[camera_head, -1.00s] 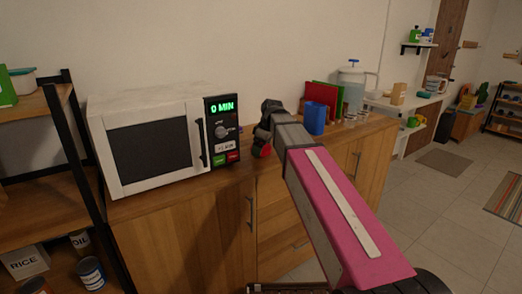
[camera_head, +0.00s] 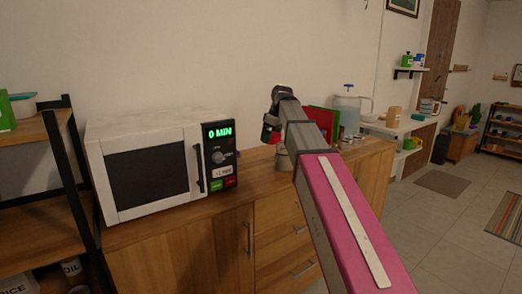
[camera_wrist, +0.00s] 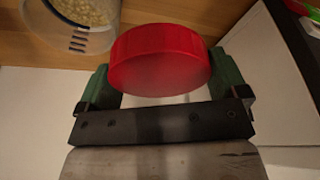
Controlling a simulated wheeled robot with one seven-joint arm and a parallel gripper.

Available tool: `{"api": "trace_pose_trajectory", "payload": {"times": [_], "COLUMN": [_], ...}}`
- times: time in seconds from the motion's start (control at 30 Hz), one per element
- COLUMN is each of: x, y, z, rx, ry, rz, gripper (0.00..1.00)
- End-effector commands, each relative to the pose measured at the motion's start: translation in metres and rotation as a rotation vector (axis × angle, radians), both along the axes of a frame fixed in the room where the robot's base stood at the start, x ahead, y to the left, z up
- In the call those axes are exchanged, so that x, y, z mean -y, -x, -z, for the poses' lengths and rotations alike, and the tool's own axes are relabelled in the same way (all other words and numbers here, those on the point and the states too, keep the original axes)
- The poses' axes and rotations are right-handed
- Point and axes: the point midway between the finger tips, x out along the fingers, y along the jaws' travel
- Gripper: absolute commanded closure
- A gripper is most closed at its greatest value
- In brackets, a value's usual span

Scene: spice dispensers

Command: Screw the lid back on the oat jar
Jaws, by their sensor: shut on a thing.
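A round red lid (camera_wrist: 160,60) is held between the green-sided fingers of my gripper (camera_wrist: 162,82) in the wrist view. It also shows as a small red patch in the head view (camera_head: 268,136). A clear jar with pale oats in it (camera_wrist: 90,14) is at the upper left of the wrist view, apart from the lid. In the head view, what looks like this jar (camera_head: 283,160) stands on the wooden cabinet, just below my gripper (camera_head: 273,120) and partly hidden by my arm.
A white microwave (camera_head: 150,165) stands close on the left of my gripper. Red and green upright items (camera_head: 325,120) and a clear dispenser (camera_head: 347,108) are farther right on the cabinet (camera_head: 225,240). A dark-framed shelf (camera_head: 78,165) is at the far left.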

Motion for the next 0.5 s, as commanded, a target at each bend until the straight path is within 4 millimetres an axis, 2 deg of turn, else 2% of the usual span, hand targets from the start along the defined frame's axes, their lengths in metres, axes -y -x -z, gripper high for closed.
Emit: {"api": "trace_pose_trajectory", "payload": {"times": [0.03,0.2,0.33,0.5], "x": [0.013,0.045,0.06,0.066], "y": [-0.016,-0.041,-0.05,-0.052], "z": [-0.012,-0.039,-0.05,-0.053], "rx": [0.002,0.0,0.0,-0.001], "ry": [0.0,-0.001,-0.001,-0.001], "rz": [0.033,0.116,0.155,0.169], "gripper": [0.31,0.31,0.31,0.31]}}
